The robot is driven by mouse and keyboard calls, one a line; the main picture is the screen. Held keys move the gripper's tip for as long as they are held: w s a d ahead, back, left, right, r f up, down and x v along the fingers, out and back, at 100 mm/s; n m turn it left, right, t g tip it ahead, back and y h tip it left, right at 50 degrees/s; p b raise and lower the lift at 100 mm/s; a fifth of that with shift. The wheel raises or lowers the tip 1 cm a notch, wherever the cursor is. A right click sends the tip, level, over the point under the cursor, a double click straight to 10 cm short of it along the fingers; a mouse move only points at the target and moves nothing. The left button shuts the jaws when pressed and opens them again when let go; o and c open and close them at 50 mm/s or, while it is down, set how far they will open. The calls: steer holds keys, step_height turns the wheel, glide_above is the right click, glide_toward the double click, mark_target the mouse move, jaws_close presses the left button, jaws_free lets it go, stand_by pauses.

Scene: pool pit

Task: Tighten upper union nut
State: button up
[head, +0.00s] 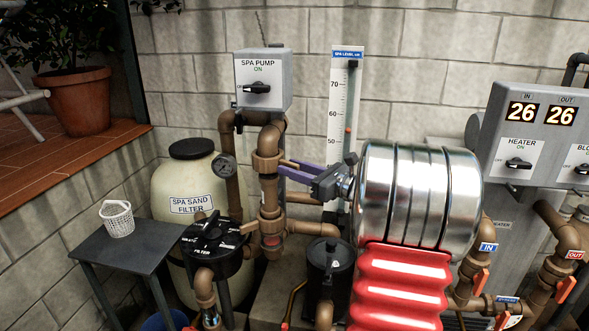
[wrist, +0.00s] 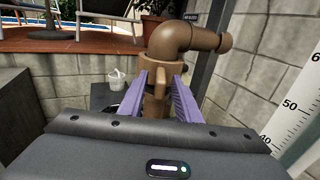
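The upper union nut (head: 267,162) is a brown ribbed collar on the upright pipe below the spa pump switch box. It also shows ahead in the wrist view (wrist: 153,64), under the pipe elbow. My gripper (head: 284,168) reaches it from the right with two purple fingers. In the wrist view my gripper (wrist: 160,86) has its fingers apart, one on each side of the brown fitting. Whether the finger pads touch the nut is not clear.
A pressure gauge (head: 226,167) and pipe stand close left of the nut. The sand filter (head: 186,180), black valve (head: 214,245) and black pump pot (head: 331,262) crowd the area below. A level scale (head: 345,100) stands behind. A white basket (head: 117,219) sits on a side table.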

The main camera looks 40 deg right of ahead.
steer(key=shift+w, duration=0.1)
steer(key=shift+c, duration=0.3)
jaws_close()
steer(key=shift+d, duration=0.15)
stand_by(0.4)
